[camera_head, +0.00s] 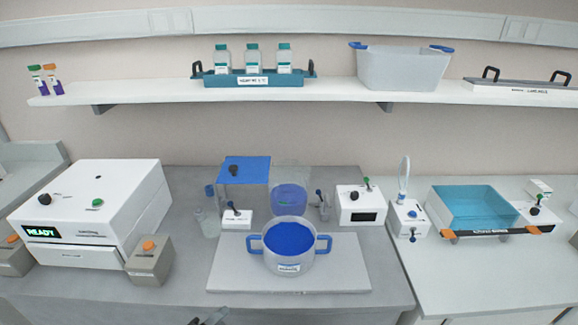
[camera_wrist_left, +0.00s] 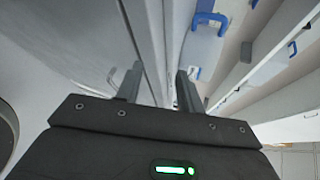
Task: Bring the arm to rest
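My left gripper (camera_wrist_left: 158,76) shows in the left wrist view with its two fingers apart and nothing visible between them. A small dark gripper tip (camera_head: 212,317) shows at the bottom edge of the head view, left of centre, in front of the bench edge; too little shows to tell its state there. My right gripper is not clearly in view. A pot (camera_head: 290,262) with blue handles and blue contents stands on a pale slab (camera_head: 345,275), apart from the gripper tip.
On the grey bench (camera_head: 190,270) are a white READY machine (camera_head: 105,215), a grey box with an orange knob (camera_head: 149,260) and a blue-topped stand (camera_head: 244,170). A blue-filled basin (camera_head: 478,207) is at right. A shelf (camera_head: 335,91) above holds a bottle rack (camera_head: 253,79) and a grey tub (camera_head: 402,70).

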